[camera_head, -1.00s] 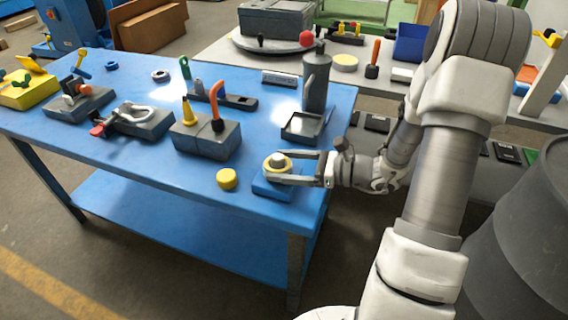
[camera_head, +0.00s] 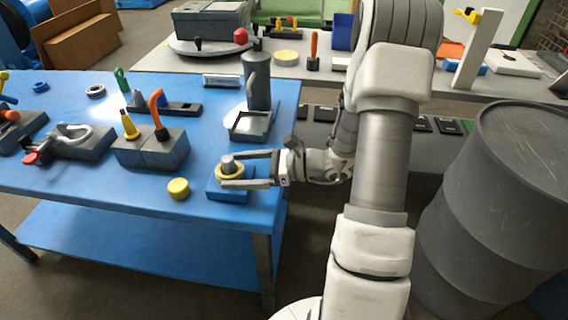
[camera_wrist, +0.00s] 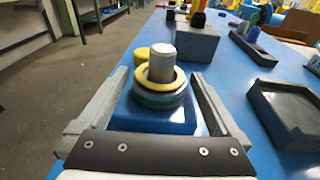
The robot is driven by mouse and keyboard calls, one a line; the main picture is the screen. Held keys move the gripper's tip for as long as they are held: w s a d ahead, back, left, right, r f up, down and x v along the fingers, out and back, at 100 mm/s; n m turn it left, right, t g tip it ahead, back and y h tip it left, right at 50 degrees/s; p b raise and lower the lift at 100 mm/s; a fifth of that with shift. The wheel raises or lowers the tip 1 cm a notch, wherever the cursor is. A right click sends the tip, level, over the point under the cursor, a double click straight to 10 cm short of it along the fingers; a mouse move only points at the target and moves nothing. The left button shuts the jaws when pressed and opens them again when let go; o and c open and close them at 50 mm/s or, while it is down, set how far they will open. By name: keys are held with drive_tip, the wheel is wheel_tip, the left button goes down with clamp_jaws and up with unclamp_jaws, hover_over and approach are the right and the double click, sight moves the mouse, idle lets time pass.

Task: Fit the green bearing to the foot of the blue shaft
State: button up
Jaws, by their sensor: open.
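A blue block (camera_head: 228,196) lies at the front right corner of the blue table. An upright grey pin (camera_wrist: 162,62) stands on it, also seen in the head view (camera_head: 228,163). A yellow ring (camera_wrist: 149,79) is around the pin, above a grey band. A green ring (camera_wrist: 158,101) is at the bottom of the stack, close to the block. My gripper (camera_head: 222,172) is open, with one finger on each side of the stack. In the wrist view the fingers (camera_wrist: 159,88) stand apart from the rings. I cannot make out a separate blue shaft.
A yellow cylinder (camera_head: 179,188) stands left of the block. A grey block (camera_head: 150,150) with tools stands farther left. A grey tray (camera_head: 250,123) and a dark bottle (camera_head: 258,88) stand behind. A dark barrel (camera_head: 490,200) stands right of my arm. A blue ring (camera_head: 40,87) lies at the back left.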

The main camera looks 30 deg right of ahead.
drive_tip(key=p+v, duration=0.1)
drive_tip(key=v, duration=1.6)
drive_tip(key=shift+p, duration=0.35)
drive_tip(key=shift+a, duration=0.1)
